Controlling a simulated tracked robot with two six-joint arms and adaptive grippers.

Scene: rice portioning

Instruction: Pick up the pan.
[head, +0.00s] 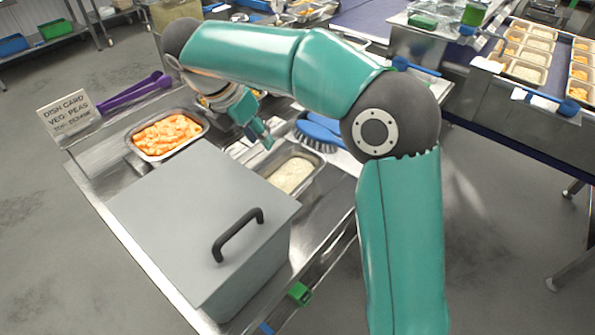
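Several metal pans stand on the steel counter, and I cannot tell which one the task means. One pan (206,127) holds orange pieces. Another pan (319,178) holds pale, rice-like food, with part of it behind the grey lidded box. A third container (203,101) shows partly behind my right gripper. My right gripper (262,138) points down between the orange-filled pan and the pale-filled pan, above the counter. Its arm reaches across from the right. The fingers look small and angled, so their opening is unclear, and I see nothing held. My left gripper is out of view.
A grey box (180,215) with a black handle (238,234) fills the front of the counter. A blue brush (318,134) lies right of the gripper. Purple tongs (135,92) and a sign (66,115) stand at left. Filled trays (525,72) sit on the right conveyor.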

